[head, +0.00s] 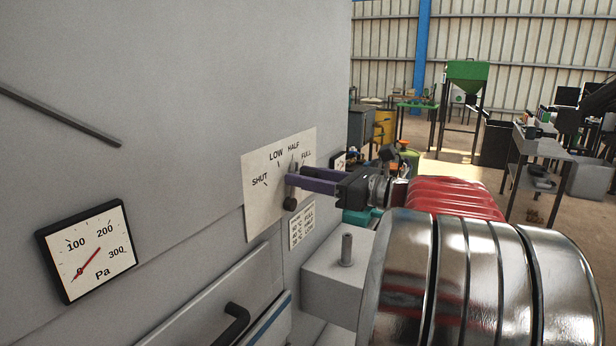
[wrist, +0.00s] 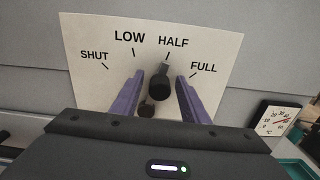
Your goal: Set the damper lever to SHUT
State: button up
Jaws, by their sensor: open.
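The damper lever (wrist: 159,86) is dark and short, on a pale dial plate (head: 262,205) marked SHUT, LOW, HALF and FULL. In the wrist view its upper end points at the HALF mark. A dark round knob or pivot (wrist: 147,111) sits below it, partly hidden by my gripper. My gripper (wrist: 160,79) is open, its two purple fingers one on each side of the lever. I see gaps between the fingers and the lever. In the head view my gripper (head: 297,177) reaches the plate from the right and partly covers the lever.
A Pa gauge (head: 88,250) with its red needle near 0 is on the grey panel at left. A small printed card (head: 302,228) is below the plate. A black handle (head: 234,325) and a grey block with a peg (head: 346,250) stick out below my gripper.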

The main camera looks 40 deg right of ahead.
jog(key=shift+w, duration=0.15)
grip_shut()
dwell(0.5)
